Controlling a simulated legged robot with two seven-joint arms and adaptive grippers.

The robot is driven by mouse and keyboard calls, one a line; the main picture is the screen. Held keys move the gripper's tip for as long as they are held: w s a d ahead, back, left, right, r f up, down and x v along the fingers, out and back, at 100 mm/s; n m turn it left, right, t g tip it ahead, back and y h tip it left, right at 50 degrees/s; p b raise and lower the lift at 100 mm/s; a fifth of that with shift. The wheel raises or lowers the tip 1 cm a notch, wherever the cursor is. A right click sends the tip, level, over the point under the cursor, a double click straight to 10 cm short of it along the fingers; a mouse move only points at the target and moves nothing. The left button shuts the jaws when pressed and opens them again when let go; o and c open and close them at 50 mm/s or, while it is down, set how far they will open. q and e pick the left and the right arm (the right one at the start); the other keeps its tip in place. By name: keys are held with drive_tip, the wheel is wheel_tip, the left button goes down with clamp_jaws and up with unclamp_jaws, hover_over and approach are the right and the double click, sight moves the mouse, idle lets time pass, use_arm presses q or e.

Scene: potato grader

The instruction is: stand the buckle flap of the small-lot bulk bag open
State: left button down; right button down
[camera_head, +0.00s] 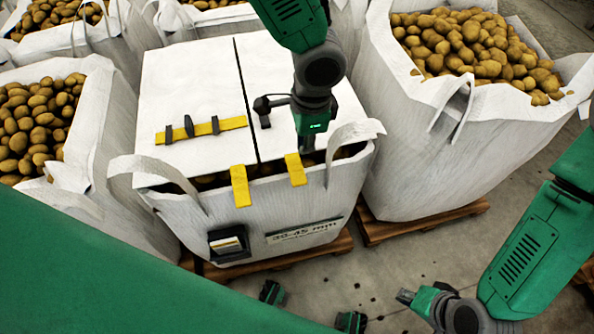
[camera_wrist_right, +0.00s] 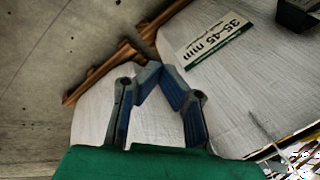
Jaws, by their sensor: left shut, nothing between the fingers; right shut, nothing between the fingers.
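The bulk bag labelled 35-45 mm (camera_head: 300,232) stands in the middle of the head view. Two white top flaps, the left flap (camera_head: 190,85) and the right flap (camera_head: 262,68), lie flat with a dark seam between them. A yellow strip (camera_head: 235,123) with grey clips crosses the left flap. Two yellow tabs (camera_head: 240,186) (camera_head: 296,169) hang at the front edge. My left gripper (camera_head: 305,147) is shut, pointing down over the right flap near the right tab; its arm hides part of that flap. My right gripper (camera_head: 404,295) is shut in front of the bag. Its fingers (camera_wrist_right: 150,75) show empty in the right wrist view.
Potato-filled open bags stand at the left (camera_head: 110,130) and right (camera_head: 430,150), with more behind. Loop handles (camera_head: 160,168) (camera_head: 355,133) rise from the middle bag's corners. A black box (camera_head: 229,243) is on its front.

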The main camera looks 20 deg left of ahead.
use_arm(q)
drive_tip(key=shift+d, duration=0.2)
use_arm(e)
drive_tip(key=w+a+f+m+t+y, duration=0.2)
drive_tip(key=a+m+y, duration=0.2)
drive_tip(key=a, duration=0.6)
use_arm(q)
drive_tip(key=shift+a, duration=0.3)
drive_tip(key=shift+d, duration=0.2)
use_arm(e)
drive_tip(key=m+t+y, duration=0.3)
drive_tip(key=m+t, duration=1)
drive_tip(key=m, duration=1.1)
approach(297, 186)
wheel_tip(297, 186, down, 4)
drive_tip(key=w+a, duration=0.1)
use_arm(q)
drive_tip(key=shift+a, duration=0.15)
use_arm(e)
drive_tip(key=r+x, duration=0.1)
drive_tip(key=x, duration=0.6)
drive_tip(key=r+x, duration=0.1)
drive_tip(key=x, duration=0.2)
drive_tip(key=shift+r, duration=0.35)
drive_tip(key=shift+w+d+r, duration=0.1)
drive_tip(key=shift+r, duration=0.65)
